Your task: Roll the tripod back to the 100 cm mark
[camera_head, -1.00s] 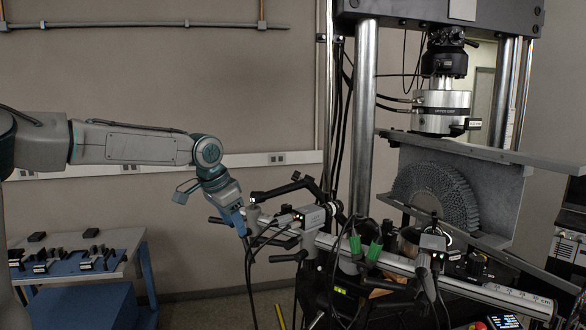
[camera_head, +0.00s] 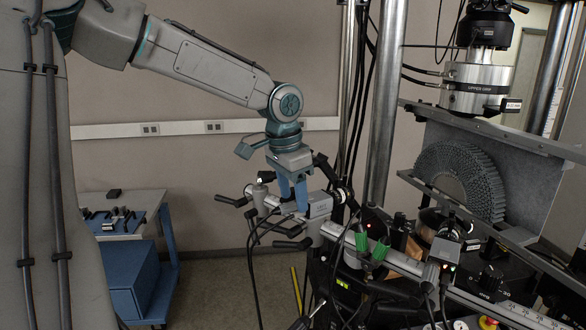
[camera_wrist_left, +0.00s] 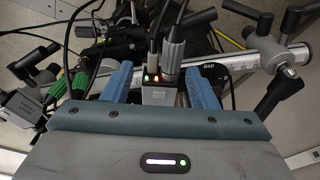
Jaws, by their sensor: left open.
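A grey crossbar (camera_head: 400,262) with a printed scale runs diagonally in the head view, carrying clamps and small camera boxes. It also shows in the wrist view (camera_wrist_left: 245,66). Dark supports are below it; I cannot make out the tripod's feet or a 100 cm mark. My left gripper (camera_head: 294,198) is over the bar's left end, pointing down, beside a grey camera box (camera_head: 319,205). In the wrist view its blue fingers (camera_wrist_left: 155,85) are open on either side of a box (camera_wrist_left: 168,92) with green and orange lights. Contact cannot be told. My right gripper is out of view.
The testing machine with a round upper grip (camera_head: 477,88) and a half-round lattice specimen (camera_head: 462,178) stands at the right. Cables hang below the bar. A blue cart (camera_head: 135,280) is at the left. Open floor lies between cart and bar.

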